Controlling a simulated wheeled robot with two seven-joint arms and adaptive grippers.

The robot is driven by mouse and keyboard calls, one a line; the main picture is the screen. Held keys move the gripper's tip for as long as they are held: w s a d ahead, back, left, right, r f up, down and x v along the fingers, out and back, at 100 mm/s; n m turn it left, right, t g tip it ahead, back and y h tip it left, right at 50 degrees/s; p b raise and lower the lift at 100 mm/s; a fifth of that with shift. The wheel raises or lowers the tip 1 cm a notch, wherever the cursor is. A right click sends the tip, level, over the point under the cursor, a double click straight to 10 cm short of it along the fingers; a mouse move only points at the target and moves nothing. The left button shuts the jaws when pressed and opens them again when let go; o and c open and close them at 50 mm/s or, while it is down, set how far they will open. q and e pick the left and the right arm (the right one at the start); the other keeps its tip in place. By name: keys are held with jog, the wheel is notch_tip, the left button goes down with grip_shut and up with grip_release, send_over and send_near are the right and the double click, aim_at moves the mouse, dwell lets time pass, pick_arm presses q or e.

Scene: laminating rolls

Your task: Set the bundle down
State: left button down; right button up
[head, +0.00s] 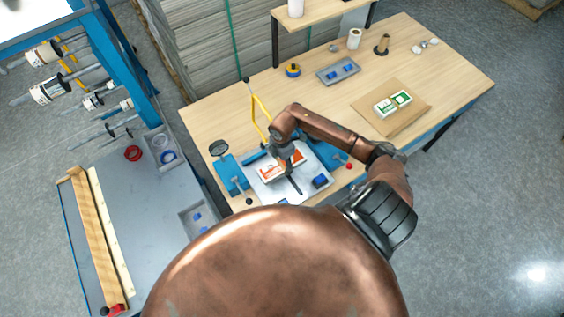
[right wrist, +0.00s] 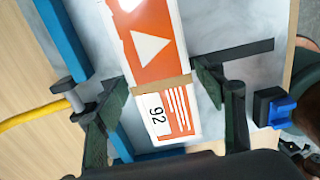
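The bundle (head: 281,166) is a flat orange-and-white pack with a brown band across it; the right wrist view shows it with a white triangle and the number 92 (right wrist: 158,60). It is at the grey plate (head: 262,188) of a blue-sided fixture near the table's front edge. My right gripper (head: 284,155) is over it from above. My left gripper is not in view.
A green-and-white pack (head: 393,103) lies on a brown sheet (head: 411,117) at the right. A grey tray (head: 338,71) with blue pieces stands farther back. The table between the fixture and brown sheet is partly clear.

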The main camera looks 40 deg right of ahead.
aim_at(282, 164)
jog(key=shift+o, duration=0.7)
jog(key=shift+r, duration=0.3)
notch_tip(282, 164, up, 7)
jog(key=shift+r+b, duration=0.1)
jog(key=shift+b, duration=0.2)
jog(key=shift+c, duration=0.3)
dwell(0.3)
